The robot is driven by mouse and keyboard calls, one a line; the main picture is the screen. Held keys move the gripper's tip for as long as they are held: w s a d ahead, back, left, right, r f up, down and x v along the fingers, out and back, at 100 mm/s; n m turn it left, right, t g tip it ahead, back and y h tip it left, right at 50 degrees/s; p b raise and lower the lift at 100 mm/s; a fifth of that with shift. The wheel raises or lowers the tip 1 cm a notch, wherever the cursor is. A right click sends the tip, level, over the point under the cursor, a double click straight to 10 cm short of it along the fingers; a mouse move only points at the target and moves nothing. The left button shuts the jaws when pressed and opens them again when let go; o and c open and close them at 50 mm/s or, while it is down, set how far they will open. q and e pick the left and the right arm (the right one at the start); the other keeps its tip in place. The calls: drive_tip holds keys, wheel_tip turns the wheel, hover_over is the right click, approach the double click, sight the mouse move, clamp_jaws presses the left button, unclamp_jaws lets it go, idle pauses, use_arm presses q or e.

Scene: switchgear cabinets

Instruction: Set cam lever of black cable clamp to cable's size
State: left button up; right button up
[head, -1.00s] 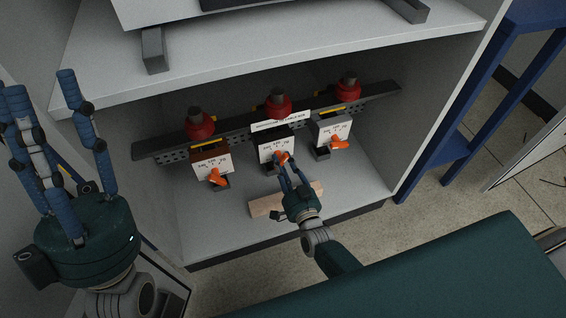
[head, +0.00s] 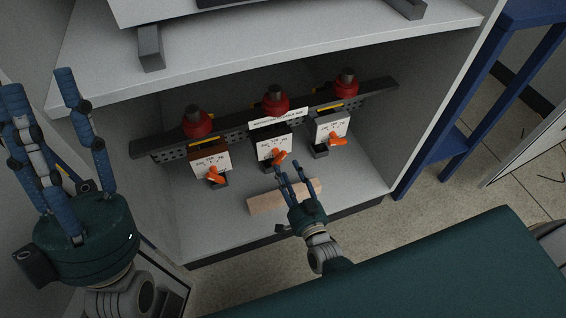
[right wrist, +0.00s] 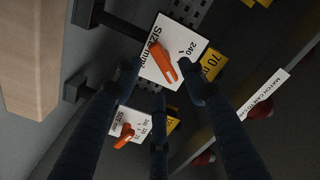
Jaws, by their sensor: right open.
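The black cable clamp (head: 273,150) is the middle one of three on a rail inside the cabinet. Its white size plate carries an orange cam lever (head: 279,157), which points up to the right in the head view. My right gripper (head: 289,175) is open and empty, just below and in front of this lever, apart from it. In the right wrist view a white plate with an orange lever (right wrist: 162,62) lies ahead of the spread fingers; it appears to be the middle clamp's. My left gripper (head: 40,100) is raised at the left, fingers spread, empty.
A brown clamp (head: 211,163) stands left and a grey clamp (head: 329,131) right, each with an orange lever. A wooden block (head: 266,202) lies on the cabinet floor close to my right gripper. A shelf (head: 250,58) overhangs the clamps. Red cable fittings (head: 275,104) stand above.

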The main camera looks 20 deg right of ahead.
drive_tip(key=s, duration=0.6)
drive_tip(key=shift+s+d, duration=0.15)
drive_tip(key=shift+s, duration=0.25)
